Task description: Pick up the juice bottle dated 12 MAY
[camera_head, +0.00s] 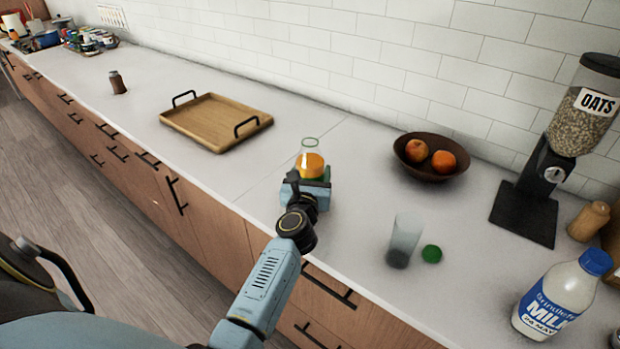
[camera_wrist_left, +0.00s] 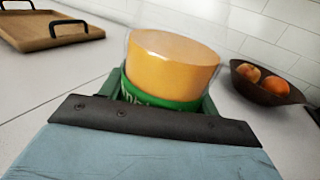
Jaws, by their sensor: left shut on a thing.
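The juice bottle (camera_head: 310,163) is clear, open at the top and partly filled with orange juice, with a green label low on its body. It stands upright at the counter's middle. In the left wrist view the bottle (camera_wrist_left: 172,65) fills the centre, with part of the green label showing above the gripper. No date can be read on it. My left gripper (camera_head: 307,184) is shut on the bottle's lower part. The gripper hides most of the label and the bottle's base, so I cannot tell whether it touches the counter. My right gripper is not in view.
A wooden tray (camera_head: 193,136) lies behind left and a fruit bowl (camera_head: 407,167) behind right. A grey glass (camera_head: 404,241), a green cap (camera_head: 432,253), a milk bottle (camera_head: 556,300) and an oats dispenser (camera_head: 545,165) stand to the right. A small brown jar (camera_head: 117,82) is far left.

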